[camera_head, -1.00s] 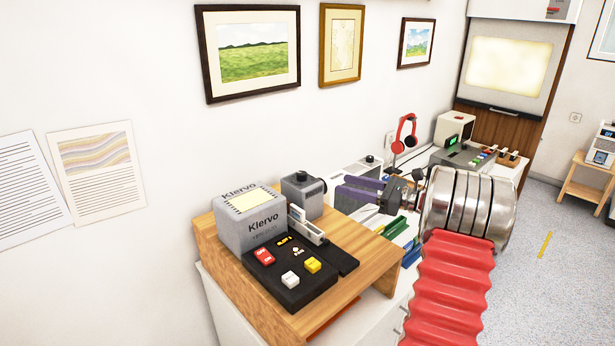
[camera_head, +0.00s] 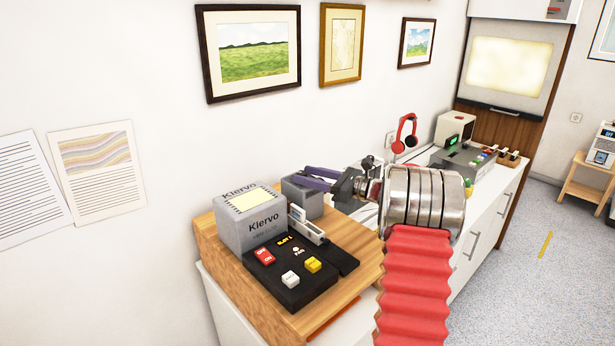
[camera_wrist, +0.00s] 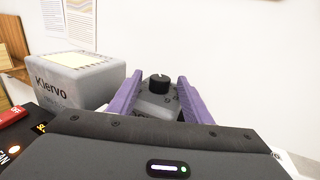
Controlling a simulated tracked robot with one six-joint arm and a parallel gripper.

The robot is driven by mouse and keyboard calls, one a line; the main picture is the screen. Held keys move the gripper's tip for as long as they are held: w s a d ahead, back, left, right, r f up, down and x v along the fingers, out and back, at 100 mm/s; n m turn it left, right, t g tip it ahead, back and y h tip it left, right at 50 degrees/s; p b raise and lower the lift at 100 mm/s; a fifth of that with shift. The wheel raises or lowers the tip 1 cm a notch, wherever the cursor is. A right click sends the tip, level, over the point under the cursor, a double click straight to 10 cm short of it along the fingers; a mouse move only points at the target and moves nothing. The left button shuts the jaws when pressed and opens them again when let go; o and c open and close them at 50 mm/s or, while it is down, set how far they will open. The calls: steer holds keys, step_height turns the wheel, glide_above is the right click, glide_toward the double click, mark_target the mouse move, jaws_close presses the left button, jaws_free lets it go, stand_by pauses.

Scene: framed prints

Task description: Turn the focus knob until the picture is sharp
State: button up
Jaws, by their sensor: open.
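The black focus knob (camera_wrist: 159,84) stands on top of a small grey unit (camera_wrist: 157,103) in the wrist view. My gripper (camera_wrist: 158,82) is open, with one purple finger on each side of the knob in that view. Whether the fingers touch it cannot be told. In the head view my gripper (camera_head: 311,180) reaches left over the small grey unit (camera_head: 303,200), and its fingers hide the knob. The picture on the pull-down screen (camera_head: 508,67) at the far right is a blurred pale yellow patch with no clear detail.
The grey Klervo projector (camera_head: 250,222) stands left of the small unit, on a wooden stand (camera_head: 222,262). A black panel (camera_head: 290,278) with red, white and yellow switches lies in front. Red headphones (camera_head: 404,133) and a control box (camera_head: 462,158) are farther back on the counter.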

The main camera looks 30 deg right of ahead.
steer(key=shift+w+a, duration=0.1)
steer(key=shift+w, duration=0.2)
steer(key=shift+c, duration=0.3)
steer(key=c, duration=1)
steer(key=shift+m+h, duration=0.3)
steer(key=shift+h, duration=0.1)
steer(key=shift+s+a+m+t+h, duration=0.1)
steer(key=shift+a+m+t+h, duration=0.2)
steer(key=shift+m+h, duration=0.55)
steer(key=shift+a+m+t+h, duration=0.1)
steer(key=shift+m+t+h, duration=0.4)
steer(key=shift+h, duration=0.65)
steer(key=shift+s+a+m+t+h, duration=0.15)
steer(key=shift+m+t+h, duration=0.15)
steer(key=shift+m+h, duration=0.55)
steer(key=shift+w+a+m+h, duration=0.15)
steer(key=shift+m+h, duration=0.55)
steer(key=shift+h, duration=0.65)
steer(key=shift+a+m+h, duration=0.1)
steer(key=shift+m+h, duration=0.6)
steer(key=shift+h, duration=0.6)
steer(key=shift+m+h, duration=0.6)
steer(key=shift+h, duration=0.3)
steer(key=shift+m+g+h, duration=0.3)
steer(key=shift+h, duration=0.2)
